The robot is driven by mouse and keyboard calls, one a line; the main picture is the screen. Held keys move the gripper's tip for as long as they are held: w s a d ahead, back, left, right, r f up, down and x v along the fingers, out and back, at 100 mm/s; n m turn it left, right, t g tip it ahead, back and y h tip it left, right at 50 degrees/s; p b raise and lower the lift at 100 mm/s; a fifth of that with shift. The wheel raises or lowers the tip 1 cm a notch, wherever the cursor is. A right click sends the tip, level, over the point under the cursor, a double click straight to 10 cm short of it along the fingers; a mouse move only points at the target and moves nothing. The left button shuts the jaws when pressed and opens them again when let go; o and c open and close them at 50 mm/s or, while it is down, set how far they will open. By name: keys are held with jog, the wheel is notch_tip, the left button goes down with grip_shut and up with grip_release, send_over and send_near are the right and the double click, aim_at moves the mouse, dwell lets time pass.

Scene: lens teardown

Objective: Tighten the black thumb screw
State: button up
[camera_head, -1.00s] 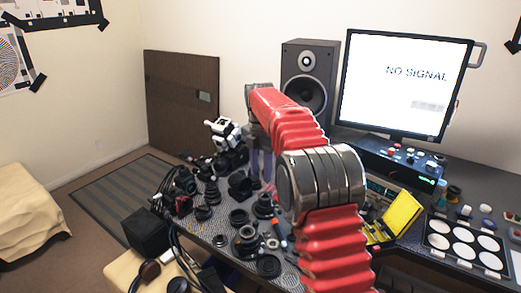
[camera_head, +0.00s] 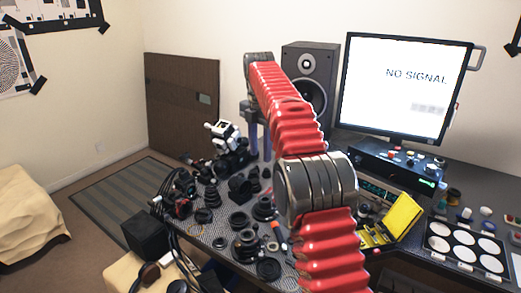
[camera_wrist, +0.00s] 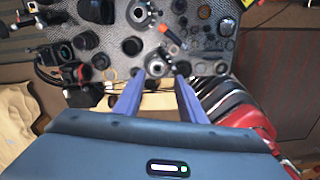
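My gripper (camera_head: 257,155) hangs over the back of the cluttered bench, its blue-violet fingers pointing down in the head view. In the wrist view my gripper (camera_wrist: 159,76) is open, with a clear gap between its two fingertips and nothing held. A round dark lens part with a light ring (camera_wrist: 157,65) shows in line with the gap, beyond the fingertips. Another ringed lens part (camera_wrist: 139,12) is further up the picture. I cannot tell the black thumb screw apart from the many small black parts.
Several black lens parts crowd the grey textured mat (camera_wrist: 105,48). A white and black device (camera_head: 222,135) stands at the back left. A yellow open case (camera_head: 402,216), a palette of white discs (camera_head: 466,246), a speaker (camera_head: 310,75) and a monitor (camera_head: 403,87) are to the right.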

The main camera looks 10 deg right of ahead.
jog(key=s+r+m+t, duration=0.25)
jog(key=s+m, duration=0.35)
jog(key=s, duration=0.4)
jog(key=s+r+m+t, duration=0.1)
jog(key=s+r+m, duration=0.3)
jog(key=s+m, duration=0.45)
jog(key=s+f+m+t, duration=0.1)
jog(key=s+f+m, duration=0.4)
jog(key=s, duration=0.6)
jog(key=s+f+m+t, duration=0.1)
jog(key=s+f+m, duration=0.4)
jog(key=s, duration=0.6)
notch_tip(320, 180, down, 2)
jog(key=shift+d+f, duration=0.25)
jog(key=shift+d, duration=0.1)
jog(key=shift+s, duration=0.1)
jog(key=shift+c, duration=0.7)
